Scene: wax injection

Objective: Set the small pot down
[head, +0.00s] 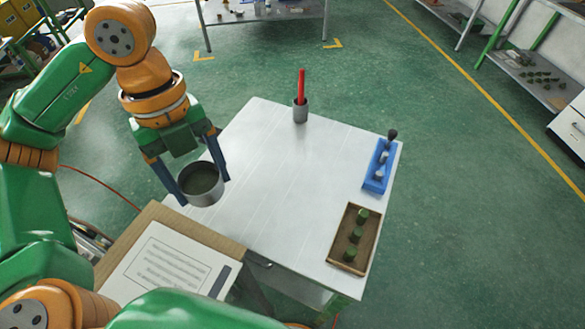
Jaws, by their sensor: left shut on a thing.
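The small pot (204,194) is a grey metal cylinder, open at the top, with a dark greenish inside. My left gripper (199,184) is shut on the pot, with one blue finger on each side of it. The pot is upright near the left edge of the white table (262,185). I cannot tell whether its base touches the table or hangs a little above it. My right gripper is not in view; only part of my arm shows at the bottom.
A grey cup with a red stick (300,112) stands at the table's back. A wooden board with a printed sheet (168,268) is in front. The table's middle is clear.

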